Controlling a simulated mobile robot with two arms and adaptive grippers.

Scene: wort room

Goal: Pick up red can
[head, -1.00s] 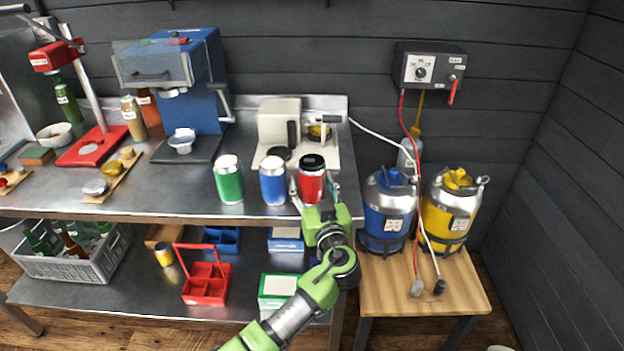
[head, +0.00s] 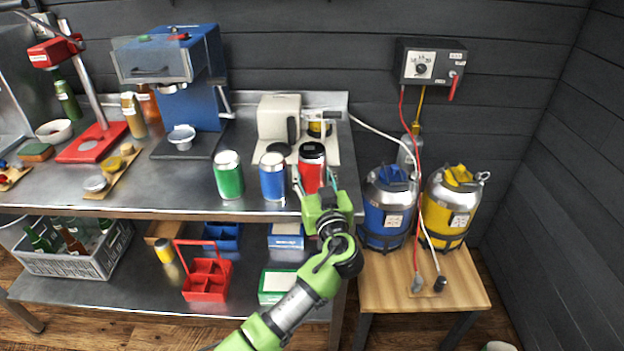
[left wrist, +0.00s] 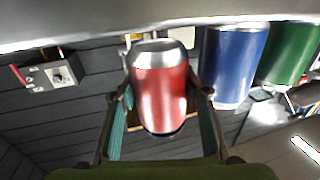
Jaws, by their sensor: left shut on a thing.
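The red can (head: 311,172), with a dark top and silver rim, is upright near the front right of the steel bench. My left gripper (head: 318,190) is shut on it and holds it, seemingly a little above the bench top. In the left wrist view, which is upside down, the red can (left wrist: 160,92) sits between the two teal finger pads (left wrist: 162,112). My right gripper is not in view.
A blue can (head: 272,177) stands just left of the red can, and a green can (head: 228,176) further left. A cream machine (head: 279,118) is behind. Blue and yellow kegs (head: 388,207) (head: 447,207) stand on a wooden table to the right.

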